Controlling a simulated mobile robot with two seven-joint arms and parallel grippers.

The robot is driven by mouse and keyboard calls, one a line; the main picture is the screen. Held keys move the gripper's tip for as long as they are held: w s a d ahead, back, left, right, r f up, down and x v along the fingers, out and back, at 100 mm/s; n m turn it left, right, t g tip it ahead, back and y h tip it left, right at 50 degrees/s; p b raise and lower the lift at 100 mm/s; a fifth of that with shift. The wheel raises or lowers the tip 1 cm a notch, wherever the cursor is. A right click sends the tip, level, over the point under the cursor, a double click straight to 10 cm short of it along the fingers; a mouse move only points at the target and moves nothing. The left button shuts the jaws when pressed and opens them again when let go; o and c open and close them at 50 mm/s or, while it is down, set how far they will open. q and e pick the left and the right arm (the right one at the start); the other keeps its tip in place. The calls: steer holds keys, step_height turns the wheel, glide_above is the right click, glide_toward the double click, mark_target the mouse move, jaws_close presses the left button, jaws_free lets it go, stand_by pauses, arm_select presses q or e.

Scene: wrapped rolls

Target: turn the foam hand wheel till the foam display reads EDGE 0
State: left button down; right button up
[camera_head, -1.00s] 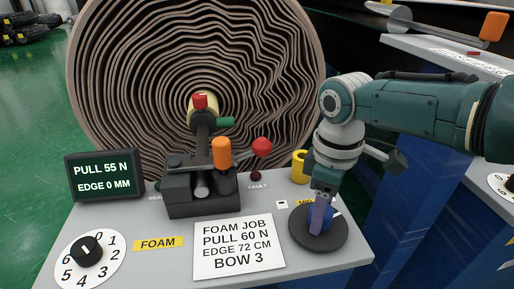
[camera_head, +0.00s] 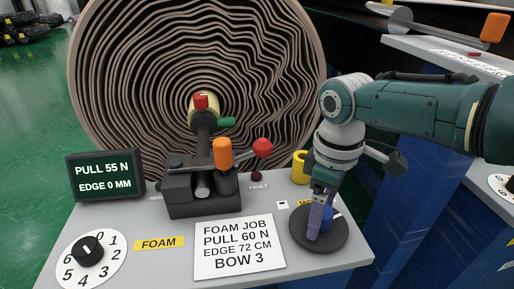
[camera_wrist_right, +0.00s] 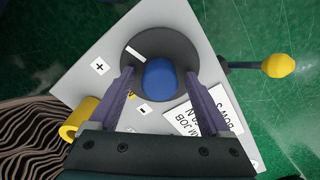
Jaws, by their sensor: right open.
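The foam display (camera_head: 104,176) reads PULL 55 N and EDGE 0 MM. The foam hand wheel is a dark round disc (camera_head: 337,241) with a blue knob (camera_head: 327,214), at the right front of the grey panel. In the right wrist view the disc (camera_wrist_right: 185,48) carries a white mark, and the blue knob (camera_wrist_right: 160,78) stands between the fingers. My right gripper (camera_head: 315,229) is open over the wheel; in the wrist view its fingers (camera_wrist_right: 159,78) are on both sides of the knob with gaps. My left gripper is not in view.
A large wavy roll (camera_head: 150,100) stands behind the panel. A black lever block (camera_head: 200,195) with orange and red knobs, a job card (camera_head: 238,247), a numbered dial (camera_head: 90,250) and a yellow cylinder (camera_head: 300,166) are on the panel. Green floor lies at left.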

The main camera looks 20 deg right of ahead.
step_height(320, 180, up, 9)
steer(key=p, duration=0.4)
steer(key=shift+r, duration=0.45)
